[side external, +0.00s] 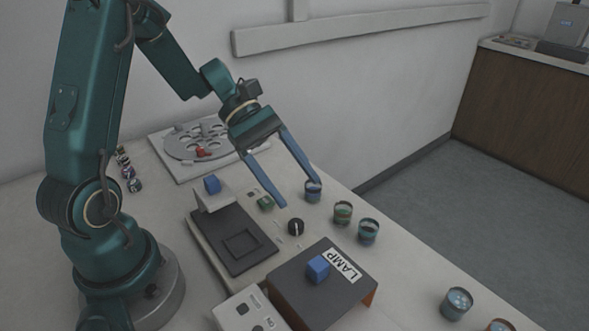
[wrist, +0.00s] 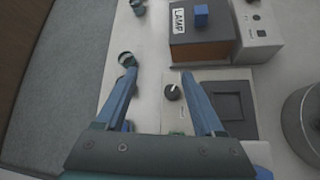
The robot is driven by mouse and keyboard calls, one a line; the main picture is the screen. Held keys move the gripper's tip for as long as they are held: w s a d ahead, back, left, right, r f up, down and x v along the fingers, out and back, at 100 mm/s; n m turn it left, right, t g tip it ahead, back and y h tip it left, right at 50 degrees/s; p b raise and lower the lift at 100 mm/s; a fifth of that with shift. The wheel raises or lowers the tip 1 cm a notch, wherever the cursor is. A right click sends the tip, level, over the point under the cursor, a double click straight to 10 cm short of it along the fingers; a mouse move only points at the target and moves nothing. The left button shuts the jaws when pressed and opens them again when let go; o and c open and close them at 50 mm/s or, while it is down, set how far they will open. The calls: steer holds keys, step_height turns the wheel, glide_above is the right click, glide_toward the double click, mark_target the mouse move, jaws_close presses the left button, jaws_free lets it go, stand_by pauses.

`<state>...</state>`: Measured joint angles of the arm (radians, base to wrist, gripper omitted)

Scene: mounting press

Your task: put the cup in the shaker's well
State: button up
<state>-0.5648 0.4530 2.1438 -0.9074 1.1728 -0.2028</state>
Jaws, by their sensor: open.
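My gripper (side external: 300,194) is open and empty, fingers pointing down over the bench; it also shows in the wrist view (wrist: 157,77). Several small banded cups stand along the bench edge. One cup (side external: 313,194) is beside or behind the right fingertip in the side view; contact cannot be told. Two more cups (side external: 343,212) (side external: 368,231) stand close by. In the wrist view, a cup (wrist: 127,59) shows at the left fingertip. A dark plate with a square recess (side external: 242,244), seemingly the shaker's well, looks empty; it also shows in the wrist view (wrist: 228,106).
A black knob (side external: 296,227) and a green button (side external: 265,202) sit beside the plate. The LAMP box (side external: 345,283) carries a blue block (side external: 318,268). A holed disc (side external: 196,141) with a red piece lies behind. Another cup (side external: 457,303) stands at front right.

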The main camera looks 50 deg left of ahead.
steer(key=s+r+m+t+y, duration=0.2)
steer(key=s+r+m+y, duration=0.3)
steer(key=s+m+y, duration=0.4)
steer(key=s+m, duration=0.2)
steer(key=m, duration=0.3)
steer(key=shift+d, duration=0.4)
steer(key=shift+o, duration=0.5)
steer(key=shift+s+a+r+m+t+y, duration=0.1)
steer(key=shift+a+r+m+t+y, duration=0.15)
steer(key=shift+m+t, duration=0.25)
steer(key=shift+s+a+r+m+t+y, duration=0.1)
steer(key=shift+a+r+m+t+y, duration=0.15)
steer(key=shift+m, duration=0.35)
